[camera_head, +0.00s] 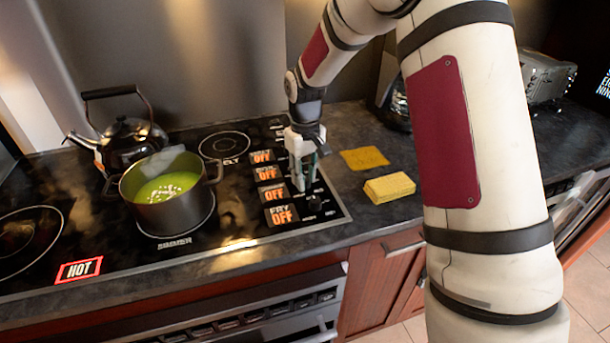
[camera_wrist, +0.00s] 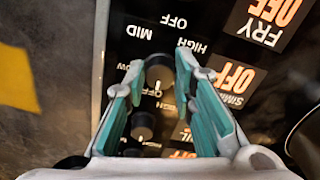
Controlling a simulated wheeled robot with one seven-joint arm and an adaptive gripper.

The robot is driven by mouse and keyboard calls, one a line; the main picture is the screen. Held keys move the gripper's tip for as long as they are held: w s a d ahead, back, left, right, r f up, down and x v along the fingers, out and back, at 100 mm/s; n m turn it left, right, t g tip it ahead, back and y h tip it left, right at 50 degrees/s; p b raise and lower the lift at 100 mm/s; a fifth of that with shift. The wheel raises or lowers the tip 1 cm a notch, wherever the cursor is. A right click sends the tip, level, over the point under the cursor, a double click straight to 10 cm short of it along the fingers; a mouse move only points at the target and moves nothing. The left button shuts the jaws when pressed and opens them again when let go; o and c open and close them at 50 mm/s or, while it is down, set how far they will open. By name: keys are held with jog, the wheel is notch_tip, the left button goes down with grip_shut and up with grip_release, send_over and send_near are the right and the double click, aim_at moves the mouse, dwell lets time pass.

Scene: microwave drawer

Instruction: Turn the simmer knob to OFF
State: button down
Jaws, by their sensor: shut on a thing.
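The simmer knob (camera_wrist: 160,72) is a dark round knob with a pale pointer line, level with the partly cut-off simmer display (camera_wrist: 235,82), which reads OFF. My gripper (camera_wrist: 160,68) is shut on this knob, with one teal finger on each side. In the head view my gripper (camera_head: 306,186) points down at the control strip on the right of the cooktop and hides the knob. The simmer display (camera_head: 271,193) there also reads OFF.
Another knob (camera_wrist: 142,125) lies between the fingers nearer the palm. The front knob (camera_head: 315,204) is close to my fingers. A pot of green soup (camera_head: 172,214) and a kettle (camera_head: 128,140) stand on the cooktop. A yellow sponge (camera_head: 389,188) lies right of it. A HOT sign (camera_head: 79,270) glows red.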

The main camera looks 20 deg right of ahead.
dwell(0.3)
jog(key=c, duration=1.3)
grip_release()
jog(key=shift+c, duration=0.2)
jog(key=shift+r, duration=0.1)
notch_tip(320, 180, up, 12)
